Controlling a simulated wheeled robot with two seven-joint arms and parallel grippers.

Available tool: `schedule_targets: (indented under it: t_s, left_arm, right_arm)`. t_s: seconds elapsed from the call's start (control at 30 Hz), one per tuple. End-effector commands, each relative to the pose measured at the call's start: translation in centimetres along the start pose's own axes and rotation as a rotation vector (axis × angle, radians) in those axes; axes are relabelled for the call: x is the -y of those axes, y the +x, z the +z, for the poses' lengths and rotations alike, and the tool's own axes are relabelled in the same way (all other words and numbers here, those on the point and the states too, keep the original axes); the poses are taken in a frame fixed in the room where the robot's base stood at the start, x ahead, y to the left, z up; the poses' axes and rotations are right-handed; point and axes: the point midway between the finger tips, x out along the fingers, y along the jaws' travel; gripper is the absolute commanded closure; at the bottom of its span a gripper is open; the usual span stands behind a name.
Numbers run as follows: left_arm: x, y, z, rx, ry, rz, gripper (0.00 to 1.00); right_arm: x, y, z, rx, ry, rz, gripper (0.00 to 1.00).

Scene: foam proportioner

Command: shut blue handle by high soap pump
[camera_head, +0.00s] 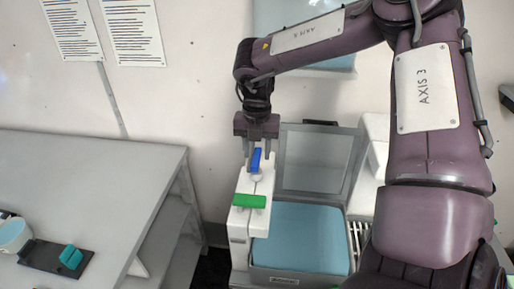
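The blue handle (256,161) sits at the back top of a white dispenser unit (240,222), lying roughly along the unit's length and slightly angled. A green handle (249,201) lies crosswise nearer the front of the same unit. My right gripper (257,153) points down from above, with one finger to each side of the blue handle. The fingers are apart, and I see no clear contact with the handle. The handle's far end is partly hidden by the gripper. My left gripper is not in view.
A wall stands behind.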

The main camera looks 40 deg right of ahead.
Motion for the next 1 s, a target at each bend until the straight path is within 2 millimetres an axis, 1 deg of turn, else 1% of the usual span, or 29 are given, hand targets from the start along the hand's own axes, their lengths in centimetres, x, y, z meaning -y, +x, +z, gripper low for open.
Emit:
schedule_targets:
  t_s: [0.03, 0.33, 0.53, 0.67, 0.87, 1.0]
  left_arm:
    - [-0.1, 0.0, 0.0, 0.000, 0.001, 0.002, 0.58]
    - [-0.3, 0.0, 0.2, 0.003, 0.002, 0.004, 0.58]
    - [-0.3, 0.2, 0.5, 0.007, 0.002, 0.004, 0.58]
    - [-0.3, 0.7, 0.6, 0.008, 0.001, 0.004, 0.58]
    - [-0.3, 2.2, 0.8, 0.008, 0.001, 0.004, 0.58]
    - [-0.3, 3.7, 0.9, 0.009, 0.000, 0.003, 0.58]
  right_arm:
    - [0.0, 0.0, 0.0, 0.000, 0.000, 0.000, 0.60]
    - [0.0, 0.0, 0.0, 0.001, 0.000, 0.000, 0.99]
    - [0.0, 0.0, 0.1, 0.002, 0.006, 0.000, 1.00]
    - [0.1, 0.1, 0.1, 0.003, 0.034, 0.000, 1.00]
    - [0.2, 0.3, 0.1, 0.004, 0.134, 0.002, 1.00]
    - [0.3, 0.4, 0.1, 0.005, 0.245, 0.003, 1.00]
